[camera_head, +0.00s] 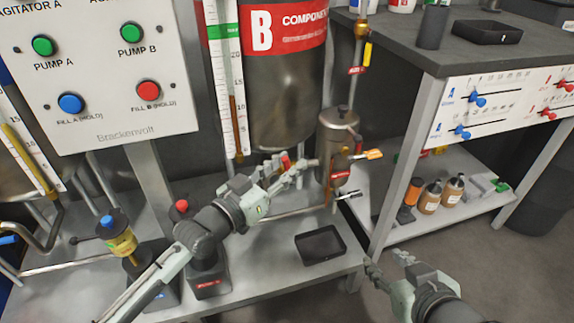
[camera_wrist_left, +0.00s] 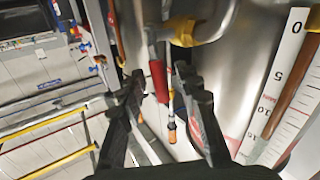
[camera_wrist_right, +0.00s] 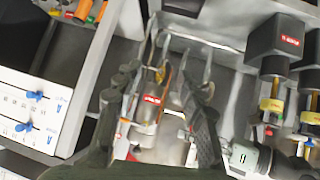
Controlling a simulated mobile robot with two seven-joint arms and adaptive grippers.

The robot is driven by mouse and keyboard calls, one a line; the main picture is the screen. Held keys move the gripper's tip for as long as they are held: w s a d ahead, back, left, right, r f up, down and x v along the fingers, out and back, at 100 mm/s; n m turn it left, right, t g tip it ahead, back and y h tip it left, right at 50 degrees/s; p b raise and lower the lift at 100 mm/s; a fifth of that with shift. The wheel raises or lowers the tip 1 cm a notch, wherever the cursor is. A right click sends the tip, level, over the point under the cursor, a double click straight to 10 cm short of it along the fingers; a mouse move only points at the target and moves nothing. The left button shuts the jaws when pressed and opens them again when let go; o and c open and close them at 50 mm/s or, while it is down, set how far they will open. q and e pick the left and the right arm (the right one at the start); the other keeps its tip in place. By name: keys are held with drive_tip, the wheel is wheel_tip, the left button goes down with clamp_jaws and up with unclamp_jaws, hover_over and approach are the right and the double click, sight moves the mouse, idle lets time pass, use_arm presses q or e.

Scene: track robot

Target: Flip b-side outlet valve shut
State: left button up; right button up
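The B tank (camera_head: 283,105) is a grey cylinder with a red B label in the head view. A red valve handle (camera_head: 285,161) shows below it, beside my left gripper (camera_head: 296,168). In the left wrist view a red grip (camera_wrist_left: 158,80) on a metal lever lies between the fingers of my left gripper (camera_wrist_left: 162,84). Those fingers are apart; I cannot tell whether they touch the grip. The valve body is mostly hidden by my gripper. My right gripper (camera_head: 388,266) is open and empty, low at the right, away from the tank; its spread fingers (camera_wrist_right: 162,95) show in the right wrist view.
A small metal pot (camera_head: 337,140) with an orange-tipped lever (camera_head: 374,154) stands right of the tank. A black tray (camera_head: 320,244) lies on the lower bench. The control panel (camera_head: 105,80) stands at left, and a grey table (camera_head: 480,50) with slider scales at right.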

use_arm(q)
drive_tip(key=shift+w+d, duration=0.1)
clamp_jaws()
drive_tip(key=shift+r, duration=0.1)
use_arm(e)
drive_tip(key=shift+r, duration=0.15)
use_arm(q)
drive_tip(key=m+g+y+p, duration=0.1)
drive_tip(key=p, duration=0.5)
drive_tip(key=shift+w+d+r, duration=0.1)
drive_tip(key=shift+d+r, duration=0.25)
use_arm(e)
drive_tip(key=s+d+f+m+g+h, duration=0.1)
drive_tip(key=s+d+f+g+h, duration=0.2)
drive_tip(key=s+d+f+g, duration=0.55)
use_arm(q)
drive_tip(key=p, duration=0.2)
drive_tip(key=shift+d+f+g+y+p, duration=0.2)
drive_tip(key=shift+g+y+p, duration=0.15)
drive_tip(key=shift+g+y, duration=0.05)
drive_tip(key=shift+f+m, duration=0.15)
drive_tip(key=shift+m, duration=0.15)
use_arm(e)
drive_tip(key=s+a+x, duration=0.1)
drive_tip(key=s+x, duration=0.1)
drive_tip(key=x, duration=0.9)
drive_tip(key=shift+s+a+f+t+y, duration=0.15)
drive_tip(key=shift+s+f+t+y, duration=0.2)
drive_tip(key=shift+t, duration=0.1)
